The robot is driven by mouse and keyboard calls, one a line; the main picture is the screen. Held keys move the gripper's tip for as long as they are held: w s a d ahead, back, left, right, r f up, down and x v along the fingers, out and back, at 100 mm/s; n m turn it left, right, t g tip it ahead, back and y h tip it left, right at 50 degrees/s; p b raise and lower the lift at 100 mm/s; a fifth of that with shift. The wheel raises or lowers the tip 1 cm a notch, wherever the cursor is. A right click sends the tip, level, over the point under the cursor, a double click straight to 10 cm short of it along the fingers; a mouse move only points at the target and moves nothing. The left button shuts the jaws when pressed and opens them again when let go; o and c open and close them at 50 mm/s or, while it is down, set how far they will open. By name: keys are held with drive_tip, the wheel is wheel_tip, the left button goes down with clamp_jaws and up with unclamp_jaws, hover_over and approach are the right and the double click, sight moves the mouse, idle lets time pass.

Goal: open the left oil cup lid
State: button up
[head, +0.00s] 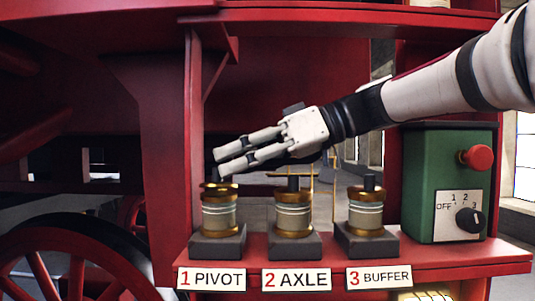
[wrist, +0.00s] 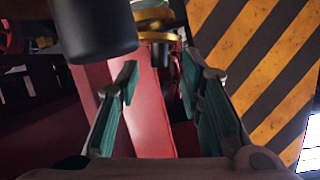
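The left oil cup (head: 219,218), above the label "1 PIVOT", is a pale and brass cylinder on a dark block. Its brass lid (head: 219,188) is at the top; I cannot tell how far it is raised. My gripper (head: 218,161) reaches in from the right, its fingertips just above this cup, with no clear contact visible. In the wrist view my gripper (wrist: 160,68) is open, its green-padded fingers apart with nothing held between them. A brass part (wrist: 157,37) shows beyond the fingertips there, and a dark cylinder (wrist: 95,30) is at upper left.
The axle cup (head: 293,217) and buffer cup (head: 366,212) stand to the right on the same red shelf (head: 335,269). A green control box (head: 420,190) with a red button and dial is farther right. A striped surface (wrist: 250,65) fills the wrist view's right side.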

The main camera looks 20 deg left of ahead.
drive_tip(key=shift+p+x, duration=0.3)
drive_tip(key=shift+x, duration=0.8)
clamp_jaws()
drive_tip(key=shift+w, duration=0.1)
